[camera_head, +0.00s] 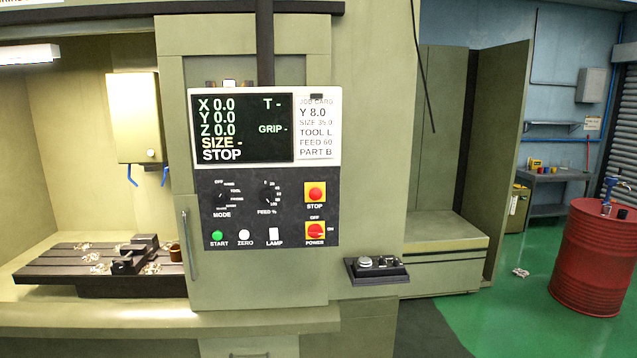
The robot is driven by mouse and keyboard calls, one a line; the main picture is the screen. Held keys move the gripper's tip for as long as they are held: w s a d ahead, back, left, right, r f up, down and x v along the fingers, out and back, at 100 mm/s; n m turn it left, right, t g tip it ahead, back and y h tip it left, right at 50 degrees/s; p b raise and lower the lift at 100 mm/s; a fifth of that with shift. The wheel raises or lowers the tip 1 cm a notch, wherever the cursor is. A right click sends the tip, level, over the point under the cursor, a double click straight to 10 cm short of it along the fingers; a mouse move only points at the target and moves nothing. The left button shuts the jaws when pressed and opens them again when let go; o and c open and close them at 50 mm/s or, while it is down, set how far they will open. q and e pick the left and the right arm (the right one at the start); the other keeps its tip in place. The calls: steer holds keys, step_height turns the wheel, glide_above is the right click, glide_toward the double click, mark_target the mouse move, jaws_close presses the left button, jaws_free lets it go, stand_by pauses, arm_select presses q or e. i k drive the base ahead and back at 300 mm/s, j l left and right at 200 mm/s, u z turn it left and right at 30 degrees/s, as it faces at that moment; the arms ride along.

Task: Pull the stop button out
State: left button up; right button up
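The stop button (315,194) is a round red knob on a yellow square plate, at the upper right of the dark control panel (264,222). The word STOP stands under it. From this angle I cannot tell whether it is pressed in or out. The screen (243,128) above shows X, Y and Z at 0.0, and STOP on its bottom line. A red power switch (315,232) on a yellow plate sits just below the stop button. Neither of my grippers shows in the head view.
A small black box with knobs (376,268) juts out below right of the panel. A door handle (188,245) is left of it. A vise (135,256) stands on the machine bed. A red barrel (596,258) stands at the right. The space before the panel looks clear.

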mark_target(316, 194)
steer(key=i+j, duration=0.15)
steer(key=i, duration=0.3)
steer(key=i+j, duration=0.2)
steer(key=i, duration=0.3)
steer(key=i+j, duration=0.15)
steer(key=i, duration=0.3)
steer(key=i+j, duration=0.15)
steer(key=i, duration=0.3)
steer(key=i+j, duration=0.15)
steer(key=j, duration=0.15)
steer(key=i+j+z, duration=0.1)
steer(key=j, duration=0.25)
steer(key=i+l, duration=0.05)
steer(key=i, duration=0.05)
